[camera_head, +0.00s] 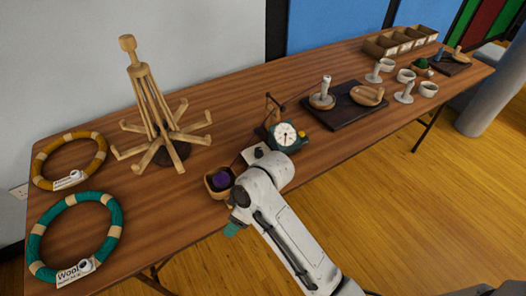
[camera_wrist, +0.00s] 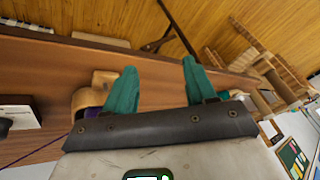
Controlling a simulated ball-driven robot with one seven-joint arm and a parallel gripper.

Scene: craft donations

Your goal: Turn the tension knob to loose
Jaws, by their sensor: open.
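A teal device with a round white dial (camera_head: 285,134) stands near the middle of the table. Beside it is a white plate or box (camera_head: 250,154) with a small dark part, partly hidden by my arm. In the wrist view a white block (camera_wrist: 18,108) with a dark round knob-like part (camera_wrist: 5,126) shows at the left edge; I cannot tell its setting. My gripper (camera_wrist: 160,85) is open, its teal fingers apart with nothing between them. In the head view one teal fingertip of my gripper (camera_head: 232,229) shows at the table's front edge, apart from the dial device.
A wooden bowl (camera_head: 211,192) with purple yarn (camera_head: 222,180) sits close to my gripper. A wooden yarn swift (camera_head: 165,110) and two wool rings, mustard (camera_head: 41,158) and teal (camera_head: 33,240), are to the left. A dark tray (camera_head: 345,112) with wooden items lies to the right.

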